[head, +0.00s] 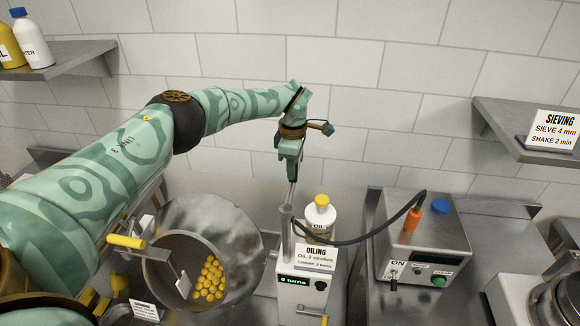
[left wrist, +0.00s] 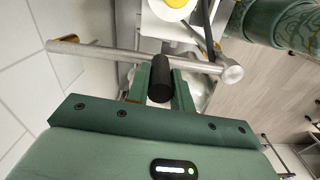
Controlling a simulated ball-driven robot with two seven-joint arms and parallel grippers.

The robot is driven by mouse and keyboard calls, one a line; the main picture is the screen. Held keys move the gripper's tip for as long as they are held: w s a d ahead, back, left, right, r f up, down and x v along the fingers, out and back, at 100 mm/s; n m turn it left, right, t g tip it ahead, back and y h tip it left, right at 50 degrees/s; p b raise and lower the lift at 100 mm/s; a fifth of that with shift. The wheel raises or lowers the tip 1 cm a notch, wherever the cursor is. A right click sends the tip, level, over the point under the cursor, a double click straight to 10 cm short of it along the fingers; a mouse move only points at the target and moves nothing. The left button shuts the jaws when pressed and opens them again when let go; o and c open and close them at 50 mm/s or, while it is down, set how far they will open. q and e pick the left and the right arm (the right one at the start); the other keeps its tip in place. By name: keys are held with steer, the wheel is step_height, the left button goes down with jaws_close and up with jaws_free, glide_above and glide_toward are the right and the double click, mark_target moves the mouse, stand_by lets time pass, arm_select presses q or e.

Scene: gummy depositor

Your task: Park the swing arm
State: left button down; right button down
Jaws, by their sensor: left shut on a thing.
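My left gripper (head: 290,178) reaches in from the left and points down above the oiling station. It is shut on the black handle grip (left wrist: 160,78) of the swing arm. The swing arm (left wrist: 110,57) shows in the left wrist view as a round metal bar crossing in front of my fingers (left wrist: 160,95), with a wider end at the right. In the head view the arm is mostly hidden by the gripper; its metal post (head: 287,235) rises from the oiling station (head: 305,285), whose display reads "0 turns". My right gripper is not in view.
A white oil bottle (head: 320,215) with a yellow cap stands behind the station. A metal drum (head: 165,255) with yellow gummies is at left. A dark hose runs right to a control box (head: 425,250). Shelves (head: 500,125) are on the tiled wall.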

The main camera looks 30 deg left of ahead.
arm_select(q)
steer(key=shift+r, duration=0.1)
steer(key=c, duration=1.2)
jaws_free()
steer(key=shift+w+d, duration=0.1)
steer(key=shift+c, duration=0.2)
steer(key=shift+d, duration=0.1)
step_height(320, 180, up, 16)
steer(key=b, duration=0.1)
steer(key=shift+b, duration=0.3)
